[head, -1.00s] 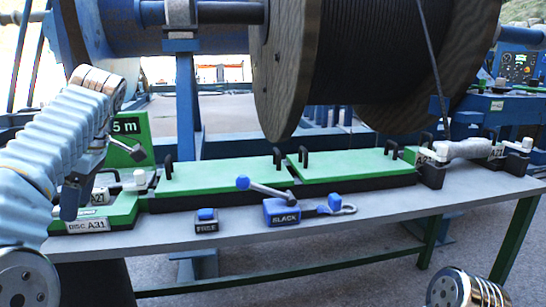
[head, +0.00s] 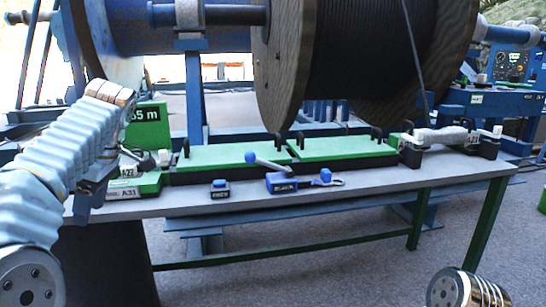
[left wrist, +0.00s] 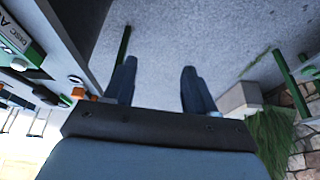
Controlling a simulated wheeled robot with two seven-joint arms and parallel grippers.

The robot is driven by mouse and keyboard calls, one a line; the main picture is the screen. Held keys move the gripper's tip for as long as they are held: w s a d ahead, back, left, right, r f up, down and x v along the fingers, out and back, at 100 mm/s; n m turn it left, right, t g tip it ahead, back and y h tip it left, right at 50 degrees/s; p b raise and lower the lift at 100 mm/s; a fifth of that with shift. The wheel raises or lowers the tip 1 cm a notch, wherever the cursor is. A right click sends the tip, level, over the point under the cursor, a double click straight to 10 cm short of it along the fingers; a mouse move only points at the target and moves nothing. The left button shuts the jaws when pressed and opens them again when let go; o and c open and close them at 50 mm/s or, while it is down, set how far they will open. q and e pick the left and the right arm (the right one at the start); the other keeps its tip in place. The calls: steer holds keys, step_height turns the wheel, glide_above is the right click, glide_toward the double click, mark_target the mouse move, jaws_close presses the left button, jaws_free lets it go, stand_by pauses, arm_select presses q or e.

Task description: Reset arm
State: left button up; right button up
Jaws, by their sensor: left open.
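My left gripper (head: 98,185) hangs beside the left end of the grey table (head: 345,203), at the end of my pale sleeved arm. It is partly hidden by its own wrist in the head view. In the left wrist view the two fingers of the left gripper (left wrist: 158,85) stand wide apart with only grey floor between them. It holds nothing. A ringed metal part of my right arm shows at the bottom right of the head view, but the right gripper is outside the picture.
A large wooden cable reel (head: 285,65) stands behind the table. Green-topped blocks (head: 235,155), a blue-knobbed lever (head: 270,163), a blue SLACK block (head: 281,184) and a small blue-topped block (head: 220,189) sit on the table. Open floor (head: 330,270) lies in front.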

arm_select(q)
steer(key=w+d+f+m+h, duration=0.1)
steer(key=w+d+f+m, duration=0.2)
steer(key=f, duration=0.6)
steer(key=w+d+f+m+t+h, duration=0.1)
steer(key=w+d+f+m, duration=0.25)
steer(key=f, duration=0.55)
steer(key=w+d+f+m, duration=0.2)
steer(key=w+f+m, duration=0.15)
steer(key=f, duration=0.65)
steer(key=s+d+f+m+h, duration=0.2)
steer(key=s+d+f, duration=0.15)
steer(key=f, duration=0.45)
steer(key=s+d+f+m+h, duration=0.1)
steer(key=s+d+f+m, duration=0.1)
steer(key=d+f, duration=0.5)
steer(key=s+d+f+m+h, duration=0.1)
steer(key=s+d+f+m, duration=0.1)
steer(key=s+f, duration=0.5)
steer(key=s+d+f+m+h, duration=0.2)
steer(key=s+d+f, duration=0.3)
steer(key=s, duration=1)
step_height(320, 180, down, 3)
steer(key=shift+d+t+h, duration=0.25)
steer(key=shift+t+h, duration=0.05)
